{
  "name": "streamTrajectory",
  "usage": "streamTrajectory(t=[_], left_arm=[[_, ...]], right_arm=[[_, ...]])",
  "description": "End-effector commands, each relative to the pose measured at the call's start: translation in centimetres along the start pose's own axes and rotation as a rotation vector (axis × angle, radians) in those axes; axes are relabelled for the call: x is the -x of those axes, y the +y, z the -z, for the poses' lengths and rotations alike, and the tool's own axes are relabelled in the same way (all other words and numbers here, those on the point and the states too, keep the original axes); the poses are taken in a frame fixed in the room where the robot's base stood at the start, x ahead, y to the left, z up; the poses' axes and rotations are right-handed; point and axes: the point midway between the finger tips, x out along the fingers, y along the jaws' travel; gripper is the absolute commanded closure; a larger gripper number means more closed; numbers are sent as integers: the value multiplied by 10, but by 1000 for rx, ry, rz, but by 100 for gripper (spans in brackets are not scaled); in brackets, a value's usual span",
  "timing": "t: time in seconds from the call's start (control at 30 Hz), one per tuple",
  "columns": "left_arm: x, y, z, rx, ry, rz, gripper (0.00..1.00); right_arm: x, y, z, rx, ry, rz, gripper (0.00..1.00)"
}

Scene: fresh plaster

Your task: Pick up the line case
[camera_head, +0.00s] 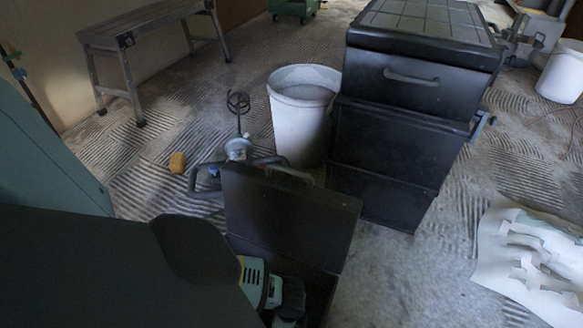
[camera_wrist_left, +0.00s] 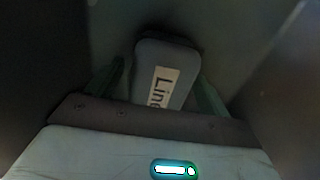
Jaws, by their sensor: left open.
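The line case (camera_wrist_left: 165,56) is a small dark grey case with rounded corners and a pale label; the letters "Lin" show on it. It stands out in the left wrist view, just ahead of my left gripper (camera_wrist_left: 162,78). The fingers are open, one on each side of the case, and its near end is hidden by the gripper body. Whether the fingers touch it I cannot tell. I cannot make out the case or the left gripper in the head view, where a large dark shape fills the lower left. My right gripper is in neither view.
In the head view an open black toolbox (camera_head: 285,215) holds a green power tool (camera_head: 253,280). Behind it are a white bucket (camera_head: 300,125), a black drawer stack (camera_head: 385,145) and a mixer (camera_head: 238,148). Paper (camera_head: 530,265) lies right.

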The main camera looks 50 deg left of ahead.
Motion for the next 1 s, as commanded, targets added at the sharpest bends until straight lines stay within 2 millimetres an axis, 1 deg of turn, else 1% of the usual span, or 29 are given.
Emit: streamTrajectory(t=[0.2, 0.23, 0.6, 0.63, 0.87, 1.0], left_arm=[[-1, 0, 0, 0, 1, 1, 20], [-1, 0, 0, 0, 1, 1, 21], [-1, 0, 0, 0, 1, 0, 70], [-1, 0, 0, 0, 1, 0, 73], [0, 0, 0, 0, 2, 1, 73], [11, 0, 1, 0, 3, 2, 73]], right_arm=[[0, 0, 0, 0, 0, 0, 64], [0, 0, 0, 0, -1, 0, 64], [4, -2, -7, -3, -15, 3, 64], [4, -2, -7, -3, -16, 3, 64], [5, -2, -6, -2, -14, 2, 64], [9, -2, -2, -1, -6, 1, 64]])
